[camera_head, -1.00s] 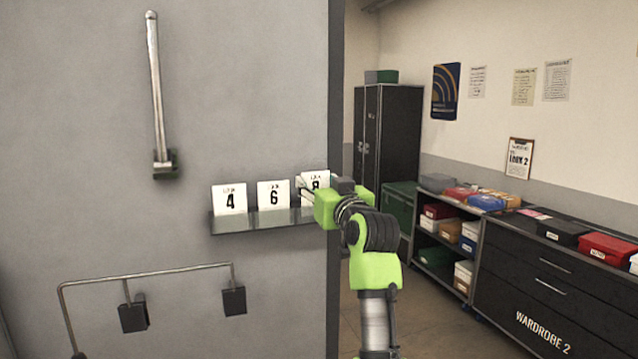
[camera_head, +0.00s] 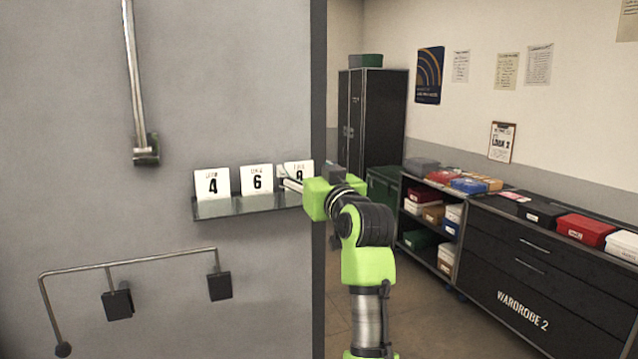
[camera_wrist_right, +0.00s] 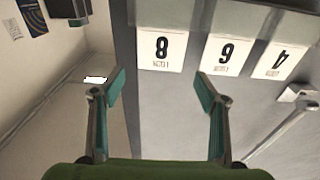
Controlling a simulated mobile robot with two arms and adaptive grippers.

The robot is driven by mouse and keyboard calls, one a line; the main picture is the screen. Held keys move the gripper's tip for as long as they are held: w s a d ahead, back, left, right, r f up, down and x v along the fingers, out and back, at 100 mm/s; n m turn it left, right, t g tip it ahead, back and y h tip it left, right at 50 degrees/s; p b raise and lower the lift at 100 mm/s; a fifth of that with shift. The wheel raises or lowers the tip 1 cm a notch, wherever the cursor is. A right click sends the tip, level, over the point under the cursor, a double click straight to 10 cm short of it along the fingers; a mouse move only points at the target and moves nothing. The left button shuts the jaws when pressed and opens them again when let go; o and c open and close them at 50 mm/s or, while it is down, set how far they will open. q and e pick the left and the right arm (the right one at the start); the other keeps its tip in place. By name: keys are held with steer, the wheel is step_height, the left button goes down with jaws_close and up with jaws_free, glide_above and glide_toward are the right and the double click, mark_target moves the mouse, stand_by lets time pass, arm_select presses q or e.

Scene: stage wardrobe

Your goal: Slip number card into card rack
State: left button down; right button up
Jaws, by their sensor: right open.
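A grey card rack (camera_head: 235,206) is fixed to the grey wall panel. Three white number cards stand upright in it: card 4 (camera_head: 212,187), card 6 (camera_head: 257,180) and card 8 (camera_head: 298,170) at the right end. My right gripper (camera_head: 284,183) is in front of card 8 and hides part of it. In the right wrist view the cards appear upside down, with card 8 (camera_wrist_right: 162,48) ahead of the open, empty right gripper (camera_wrist_right: 160,85). The fingers are apart and the card is beyond their tips. My left gripper is not in view.
A metal bar (camera_head: 130,80) is mounted above left of the rack. A bent rail with dark blocks (camera_head: 118,302) is mounted below it. The panel's right edge is close to my right arm. Shelves and a dark drawer unit (camera_head: 530,270) stand along the right wall.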

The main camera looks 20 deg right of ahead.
steer(key=s, duration=0.9)
steer(key=w+a+f+g, duration=0.1)
steer(key=w+f+g, duration=0.25)
steer(key=f, duration=1.25)
steer(key=w+a+f+g, duration=0.15)
steer(key=w+f, duration=0.25)
steer(key=f, duration=1.2)
steer(key=s+a+f+n+g, duration=0.15)
steer(key=s+f, duration=0.35)
steer(key=f, duration=1)
steer(key=s+d+f+m+g, duration=0.1)
steer(key=s+f+g, duration=0.25)
steer(key=f, duration=1.15)
steer(key=s+f+g, duration=0.4)
steer(key=s+f, duration=1.9)
steer(key=s+d+f+g, duration=0.1)
steer(key=s+f, duration=0.3)
steer(key=s, duration=0.7)
steer(key=s+d+f+n+g, duration=0.1)
steer(key=s+f, duration=0.3)
steer(key=s, duration=0.7)
steer(key=s+d+f+g+b, duration=0.1)
steer(key=s+f, duration=0.3)
steer(key=s, duration=0.7)
steer(key=shift+s+d+g+h, duration=0.3)
steer(key=shift+s+g, duration=0.1)
steer(key=shift+g, duration=0.1)
